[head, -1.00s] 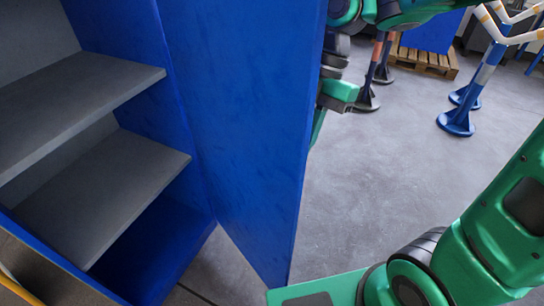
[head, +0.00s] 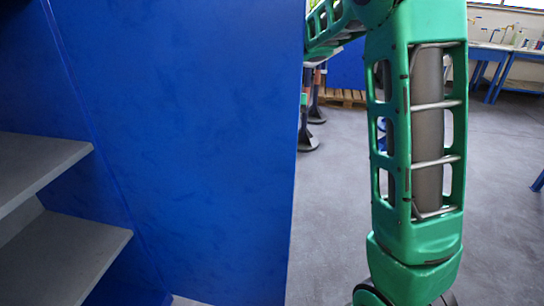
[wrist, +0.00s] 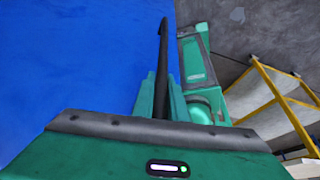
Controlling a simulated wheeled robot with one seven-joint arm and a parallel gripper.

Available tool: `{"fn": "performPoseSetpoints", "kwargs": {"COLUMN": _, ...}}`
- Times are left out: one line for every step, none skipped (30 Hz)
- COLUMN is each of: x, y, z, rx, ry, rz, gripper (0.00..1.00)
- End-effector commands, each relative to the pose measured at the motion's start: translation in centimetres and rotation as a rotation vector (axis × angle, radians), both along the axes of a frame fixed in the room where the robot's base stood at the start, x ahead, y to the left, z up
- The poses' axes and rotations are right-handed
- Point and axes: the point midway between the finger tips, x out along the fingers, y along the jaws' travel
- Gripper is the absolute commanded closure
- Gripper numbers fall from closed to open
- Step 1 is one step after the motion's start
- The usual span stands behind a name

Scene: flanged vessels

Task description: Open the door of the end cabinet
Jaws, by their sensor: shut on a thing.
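The blue door (head: 220,130) of the end cabinet stands open in the head view, its inner face toward the camera. Grey shelves (head: 60,262) show inside the cabinet at the left. In the wrist view the door's outer face (wrist: 75,60) fills the left, with a long dark handle (wrist: 163,42) along its right side. My gripper (wrist: 160,88) is shut on the handle, a green finger on each side. In the head view the door hides my gripper, and my arm passes beyond the door's free edge.
Grey floor (head: 330,215) is open to the right of the door. The wrist view shows a yellow-framed rack (wrist: 265,85) at the right.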

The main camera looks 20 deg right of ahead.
Motion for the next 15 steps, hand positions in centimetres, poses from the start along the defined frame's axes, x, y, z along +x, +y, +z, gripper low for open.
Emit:
{"fn": "performPoseSetpoints", "kwargs": {"x": 0.19, "y": 0.05, "z": 0.13, "rx": 0.002, "ry": -0.005, "rz": 0.005, "gripper": 1.0}}
{"fn": "performPoseSetpoints", "kwargs": {"x": 0.21, "y": 0.01, "z": 0.14, "rx": 0.002, "ry": -0.006, "rz": 0.006, "gripper": 1.0}}
{"fn": "performPoseSetpoints", "kwargs": {"x": 0.24, "y": -0.04, "z": 0.15, "rx": 0.002, "ry": -0.006, "rz": 0.006, "gripper": 1.0}}
{"fn": "performPoseSetpoints", "kwargs": {"x": 0.26, "y": -0.06, "z": 0.15, "rx": 0.002, "ry": -0.006, "rz": 0.006, "gripper": 1.0}}
{"fn": "performPoseSetpoints", "kwargs": {"x": 0.27, "y": -0.07, "z": 0.16, "rx": 0.003, "ry": -0.007, "rz": 0.005, "gripper": 1.0}}
{"fn": "performPoseSetpoints", "kwargs": {"x": 0.27, "y": -0.09, "z": 0.17, "rx": 0.003, "ry": -0.007, "rz": 0.005, "gripper": 1.0}}
{"fn": "performPoseSetpoints", "kwargs": {"x": 0.26, "y": -0.11, "z": 0.16, "rx": 0.003, "ry": -0.008, "rz": 0.005, "gripper": 1.0}}
{"fn": "performPoseSetpoints", "kwargs": {"x": 0.28, "y": -0.11, "z": 0.17, "rx": 0.003, "ry": -0.008, "rz": 0.005, "gripper": 1.0}}
{"fn": "performPoseSetpoints", "kwargs": {"x": 0.28, "y": -0.13, "z": 0.17, "rx": 0.003, "ry": -0.008, "rz": 0.004, "gripper": 1.0}}
{"fn": "performPoseSetpoints", "kwargs": {"x": 0.28, "y": -0.14, "z": 0.17, "rx": 0.004, "ry": -0.008, "rz": 0.004, "gripper": 1.0}}
{"fn": "performPoseSetpoints", "kwargs": {"x": 0.29, "y": -0.15, "z": 0.18, "rx": 0.004, "ry": -0.008, "rz": 0.004, "gripper": 1.0}}
{"fn": "performPoseSetpoints", "kwargs": {"x": 0.3, "y": -0.16, "z": 0.18, "rx": 0.004, "ry": -0.01, "rz": 0.003, "gripper": 0.85}}
{"fn": "performPoseSetpoints", "kwargs": {"x": 0.3, "y": -0.17, "z": 0.18, "rx": 0.004, "ry": -0.01, "rz": 0.003, "gripper": 0.8}}
{"fn": "performPoseSetpoints", "kwargs": {"x": 0.31, "y": -0.2, "z": 0.17, "rx": 0.004, "ry": -0.01, "rz": 0.002, "gripper": 0.8}}
{"fn": "performPoseSetpoints", "kwargs": {"x": 0.29, "y": -0.24, "z": 0.15, "rx": 0.004, "ry": -0.009, "rz": 0.001, "gripper": 0.8}}
